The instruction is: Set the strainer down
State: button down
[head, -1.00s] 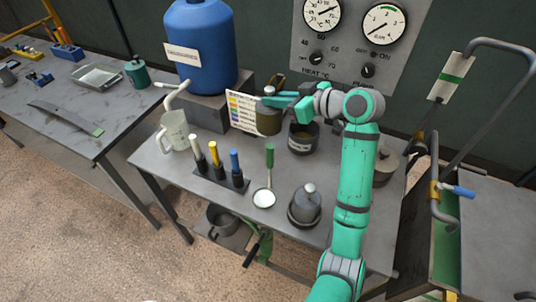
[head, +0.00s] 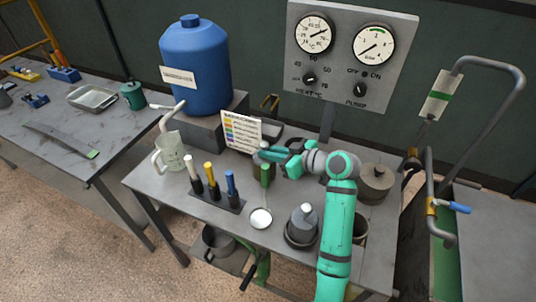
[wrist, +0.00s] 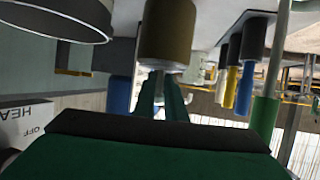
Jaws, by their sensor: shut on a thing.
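My gripper (head: 268,153) is shut on the strainer, low over the middle of the workbench (head: 150,184). In the wrist view the strainer (wrist: 167,30) shows as an olive-brown cylinder with a pale metal part between my two fingers (wrist: 160,92). In the head view it is mostly hidden behind a green-handled ladle (head: 265,178) and my gripper. I cannot tell whether its base touches the bench.
Felt pens in a rack (head: 213,197), a measuring jug (head: 170,152) and a blue drum (head: 196,65) stand left. A colour chart (head: 241,132) stands behind.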

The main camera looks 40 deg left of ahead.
jog(key=shift+f, duration=0.55)
jog(key=c, duration=1.8)
grip_release()
jog(key=shift+d, duration=0.1)
jog(key=shift+d+r, duration=0.15)
jog(key=shift+r, duration=0.05)
jog(key=v, duration=1.1)
jog(key=shift+d, duration=0.25)
jog(key=shift+r, duration=0.15)
